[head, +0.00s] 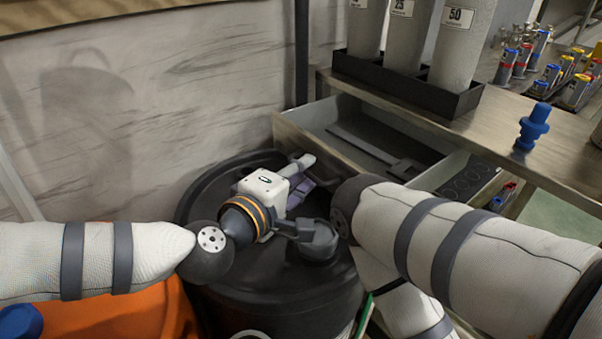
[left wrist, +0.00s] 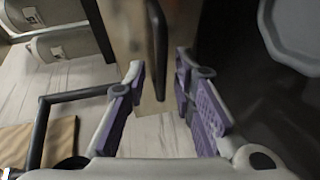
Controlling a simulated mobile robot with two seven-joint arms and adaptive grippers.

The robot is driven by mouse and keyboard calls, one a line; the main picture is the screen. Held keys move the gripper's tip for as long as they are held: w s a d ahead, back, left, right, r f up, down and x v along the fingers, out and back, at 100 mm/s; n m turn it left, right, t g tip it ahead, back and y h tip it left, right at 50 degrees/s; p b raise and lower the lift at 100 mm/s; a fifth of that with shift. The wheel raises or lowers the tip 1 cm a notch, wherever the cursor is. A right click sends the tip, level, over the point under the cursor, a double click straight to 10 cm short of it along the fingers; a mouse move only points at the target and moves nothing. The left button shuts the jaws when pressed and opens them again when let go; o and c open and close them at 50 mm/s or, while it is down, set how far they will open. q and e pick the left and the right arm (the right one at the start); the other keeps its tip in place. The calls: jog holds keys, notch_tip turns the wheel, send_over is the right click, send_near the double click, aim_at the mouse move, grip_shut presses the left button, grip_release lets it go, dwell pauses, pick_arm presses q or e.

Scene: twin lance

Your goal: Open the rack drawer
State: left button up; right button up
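The rack drawer (head: 330,150) is pulled out from under the steel rack top, and its grey inside shows. Its wooden front also shows in the left wrist view (left wrist: 125,30). A dark bar handle (left wrist: 157,50) stands out from that front. My left gripper (head: 303,180) is at the drawer front in the head view. In the left wrist view its purple-padded fingers (left wrist: 160,75) are spread, with the handle between them and gaps on both sides. The handle is partly hidden in the head view. My right arm comes in from the right; I cannot make out its gripper.
A black round-topped drum (head: 300,290) stands below my left gripper, with an orange one (head: 130,310) to its left. Numbered grey cylinders in a black tray (head: 400,80) and a blue peg-like object (head: 533,125) stand on the rack top. A pale wall is behind.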

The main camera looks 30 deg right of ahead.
pick_arm(q)
jog(key=v, duration=1.2)
